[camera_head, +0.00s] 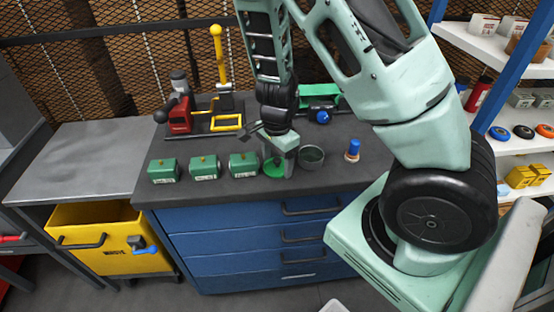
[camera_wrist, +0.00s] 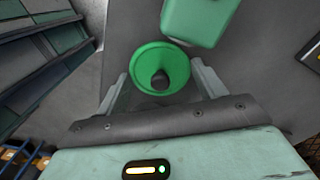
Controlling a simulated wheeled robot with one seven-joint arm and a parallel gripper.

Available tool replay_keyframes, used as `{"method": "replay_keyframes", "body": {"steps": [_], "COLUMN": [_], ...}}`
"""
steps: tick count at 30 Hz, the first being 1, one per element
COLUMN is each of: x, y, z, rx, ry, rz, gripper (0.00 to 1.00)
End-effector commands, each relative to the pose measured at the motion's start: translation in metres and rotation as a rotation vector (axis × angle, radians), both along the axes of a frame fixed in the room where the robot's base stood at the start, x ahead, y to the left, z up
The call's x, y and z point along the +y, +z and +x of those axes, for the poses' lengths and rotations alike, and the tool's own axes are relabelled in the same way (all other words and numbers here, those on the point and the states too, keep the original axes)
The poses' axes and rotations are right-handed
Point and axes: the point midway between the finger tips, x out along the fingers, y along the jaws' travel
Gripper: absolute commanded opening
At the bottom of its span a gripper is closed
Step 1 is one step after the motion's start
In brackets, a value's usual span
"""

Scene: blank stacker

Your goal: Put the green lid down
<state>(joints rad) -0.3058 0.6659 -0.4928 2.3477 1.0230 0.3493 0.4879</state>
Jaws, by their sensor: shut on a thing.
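The green lid (camera_head: 274,170) is a round disc low over the dark worktop, between a green box and a grey round pot. My gripper (camera_head: 279,158) points down at the lid. I cannot tell whether the lid touches the worktop.
The grey open pot (camera_head: 312,158) stands just right of the lid, with a blue-topped item (camera_head: 353,150) beyond. Several green boxes (camera_head: 244,165) line the front left. The worktop's front edge is close.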

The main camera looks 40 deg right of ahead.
Motion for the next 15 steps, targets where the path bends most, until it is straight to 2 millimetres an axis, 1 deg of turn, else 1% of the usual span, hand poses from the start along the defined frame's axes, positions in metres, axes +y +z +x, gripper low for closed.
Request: {"method": "replay_keyframes", "body": {"steps": [1, 2, 3, 4, 11, 15], "x": [-0.0001, 0.0, 0.0, 0.0, 0.0, 0.0002], "y": [-0.0032, -0.0017, -0.0013, -0.0013, -0.0011, 0.0058], "z": [0.0, 0.0001, 0.0001, 0.0001, 0.0, 0.0002], "rx": [0.0, 0.0, 0.0, 0.0, 0.0, -0.001], "ry": [0.0, 0.0, 0.0, 0.0, 0.0, 0.001], "rz": [0.0, 0.0, 0.0, 0.0, 0.0, 0.0], "gripper": [0.48, 0.78, 0.89, 0.91, 0.91, 0.91]}}
